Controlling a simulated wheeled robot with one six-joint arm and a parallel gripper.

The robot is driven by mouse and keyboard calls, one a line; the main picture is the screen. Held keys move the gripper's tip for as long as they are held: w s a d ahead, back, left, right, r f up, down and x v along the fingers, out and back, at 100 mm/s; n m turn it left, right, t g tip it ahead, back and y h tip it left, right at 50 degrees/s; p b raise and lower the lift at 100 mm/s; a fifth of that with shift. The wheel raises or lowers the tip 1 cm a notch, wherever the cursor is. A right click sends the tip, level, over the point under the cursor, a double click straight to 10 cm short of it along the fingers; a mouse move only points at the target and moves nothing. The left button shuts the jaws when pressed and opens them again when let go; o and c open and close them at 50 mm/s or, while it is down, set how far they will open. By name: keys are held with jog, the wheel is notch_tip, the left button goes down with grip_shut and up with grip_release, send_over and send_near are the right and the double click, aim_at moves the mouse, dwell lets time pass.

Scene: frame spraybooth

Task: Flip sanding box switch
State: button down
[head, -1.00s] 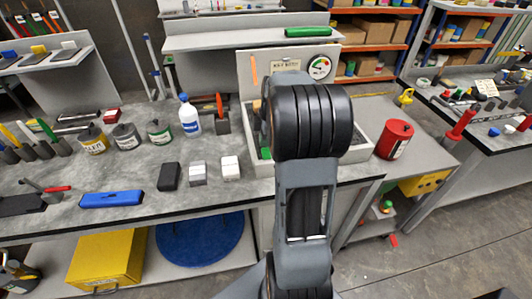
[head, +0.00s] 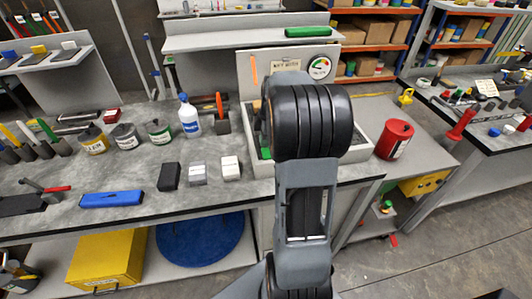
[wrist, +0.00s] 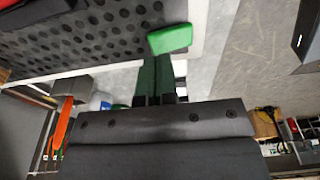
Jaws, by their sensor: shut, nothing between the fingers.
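The sanding box appears to be the white-walled box (head: 352,165) with an upright back panel (head: 245,72) on the bench. In the wrist view its dark perforated floor (wrist: 110,35) fills the upper left. A green block (wrist: 170,38) lies at the edge of that floor, just beyond my fingertips; I cannot tell if it is the switch or if they touch it. My gripper (wrist: 157,62) is shut and empty, its fingers side by side. In the head view my arm hides the gripper and most of the box's inside.
A red can (head: 394,139) stands right of the box. A white and blue bottle (head: 189,115) and an orange-handled tool (head: 221,115) stand left of it. Several small blocks, one white (head: 231,168), lie near the front edge. A shelf (head: 245,40) is behind.

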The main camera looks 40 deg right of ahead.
aim_at(266, 150)
jog(key=shift+f+b, duration=0.95)
jog(key=shift+f, duration=0.25)
dwell(0.9)
jog(key=shift+r, duration=0.15)
jog(key=shift+r+p, duration=2.55)
jog(key=shift+r, duration=0.85)
